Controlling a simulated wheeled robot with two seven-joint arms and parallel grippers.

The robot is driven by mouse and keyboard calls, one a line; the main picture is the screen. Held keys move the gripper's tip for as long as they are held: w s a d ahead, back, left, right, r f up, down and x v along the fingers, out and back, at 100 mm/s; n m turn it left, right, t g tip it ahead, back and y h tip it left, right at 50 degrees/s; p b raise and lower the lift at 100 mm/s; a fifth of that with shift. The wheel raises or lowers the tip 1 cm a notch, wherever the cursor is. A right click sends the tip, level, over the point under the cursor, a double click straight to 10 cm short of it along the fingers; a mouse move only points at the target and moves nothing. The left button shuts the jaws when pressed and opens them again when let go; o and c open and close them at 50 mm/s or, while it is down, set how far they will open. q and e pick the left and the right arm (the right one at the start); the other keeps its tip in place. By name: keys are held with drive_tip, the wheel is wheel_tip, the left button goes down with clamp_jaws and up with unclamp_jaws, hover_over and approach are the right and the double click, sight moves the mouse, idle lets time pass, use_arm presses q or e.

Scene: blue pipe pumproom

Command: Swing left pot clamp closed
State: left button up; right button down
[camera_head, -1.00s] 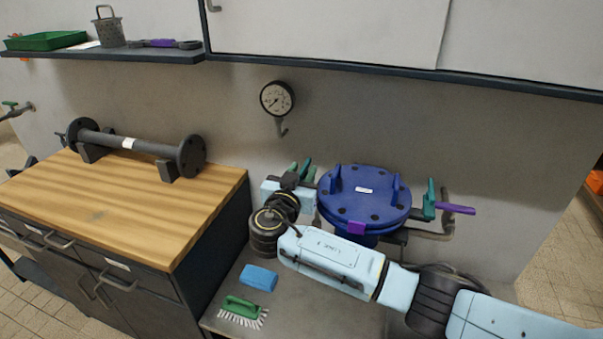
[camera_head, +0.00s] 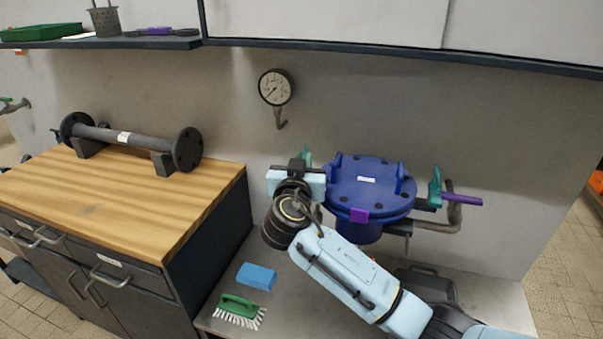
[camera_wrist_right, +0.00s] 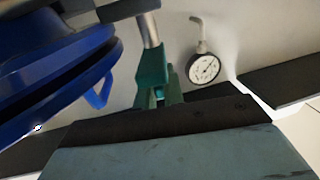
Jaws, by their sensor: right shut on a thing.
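The blue lidded pot (camera_head: 366,185) stands on the grey bench against the wall. The left pot clamp (camera_head: 307,157) is a teal piece at the pot's left side, mostly hidden behind my right gripper (camera_head: 298,164). In the right wrist view the teal clamp (camera_wrist_right: 153,72) rises from the gripper's dark fingers, on a metal rod, beside the pot's blue rim (camera_wrist_right: 60,80). My right gripper is shut on this clamp. My left gripper is out of view.
A pressure gauge (camera_head: 276,87) hangs on the wall above and left of the pot. A blue sponge (camera_head: 256,276) and a green brush (camera_head: 240,309) lie on the bench. A wooden-topped cabinet (camera_head: 130,205) carries a flanged pipe (camera_head: 130,140) at left. A shelf runs above.

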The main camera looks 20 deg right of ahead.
drive_tip(key=shift+s+d+f+n+t+y, duration=0.15)
drive_tip(key=shift+n+t+y, duration=0.15)
drive_tip(key=shift+n+y, duration=0.3)
drive_tip(key=shift+d+y, duration=0.1)
drive_tip(key=shift+y, duration=0.3)
drive_tip(key=shift+d+n+t+y+p, duration=0.1)
drive_tip(key=shift+n+t+y+p, duration=0.2)
drive_tip(key=shift+n+y, duration=0.5)
drive_tip(key=shift+d+n+y+p, duration=0.15)
drive_tip(key=shift+n+y+p, duration=0.45)
drive_tip(key=shift+y, duration=0.8)
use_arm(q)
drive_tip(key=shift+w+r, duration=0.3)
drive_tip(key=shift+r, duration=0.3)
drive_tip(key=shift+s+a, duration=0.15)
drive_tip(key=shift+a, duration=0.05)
use_arm(e)
drive_tip(key=c, duration=1.5)
unclamp_jaws()
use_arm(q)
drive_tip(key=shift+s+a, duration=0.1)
